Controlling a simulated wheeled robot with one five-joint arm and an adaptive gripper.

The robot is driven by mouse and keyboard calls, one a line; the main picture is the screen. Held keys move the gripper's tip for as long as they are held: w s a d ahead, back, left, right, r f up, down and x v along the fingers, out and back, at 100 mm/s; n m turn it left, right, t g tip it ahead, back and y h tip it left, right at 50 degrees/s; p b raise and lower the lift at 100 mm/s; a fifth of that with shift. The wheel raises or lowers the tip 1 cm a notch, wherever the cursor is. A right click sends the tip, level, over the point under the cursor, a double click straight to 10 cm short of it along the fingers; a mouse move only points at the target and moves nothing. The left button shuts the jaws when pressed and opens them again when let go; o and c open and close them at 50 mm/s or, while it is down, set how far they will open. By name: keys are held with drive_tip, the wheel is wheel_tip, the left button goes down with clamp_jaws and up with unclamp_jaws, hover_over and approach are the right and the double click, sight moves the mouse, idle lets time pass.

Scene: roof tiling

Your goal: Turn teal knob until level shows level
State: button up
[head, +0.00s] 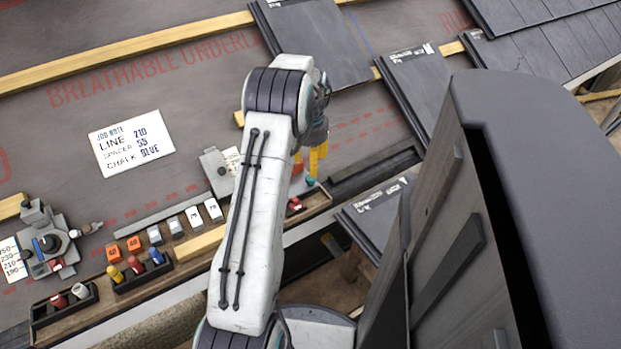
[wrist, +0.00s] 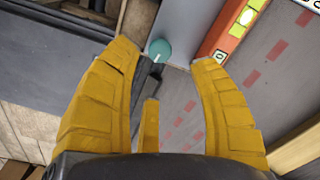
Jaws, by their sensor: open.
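The teal knob (wrist: 159,50) is a small round cap in the wrist view, ahead of my gripper and roughly between its fingertips. It also shows in the head view (head: 310,181), just below my fingers. In the head view the yellow fingers (head: 318,158) point down beside the knob, partly hidden by my arm. An orange level (wrist: 229,32) with a green vial lies right of the knob in the wrist view. Its bubble is too small to judge.
A wooden ledge carries several coloured pieces and white numbered blocks (head: 194,217). A job note (head: 131,143) lies on the grey underlay. A grey device with a dial (head: 48,243) stands at the left. Dark tiles (head: 415,85) lie at the upper right.

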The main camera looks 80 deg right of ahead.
sight(310, 180)
drive_tip(key=shift+f+b, duration=0.8)
drive_tip(key=shift+f, duration=2.45)
clamp_jaws()
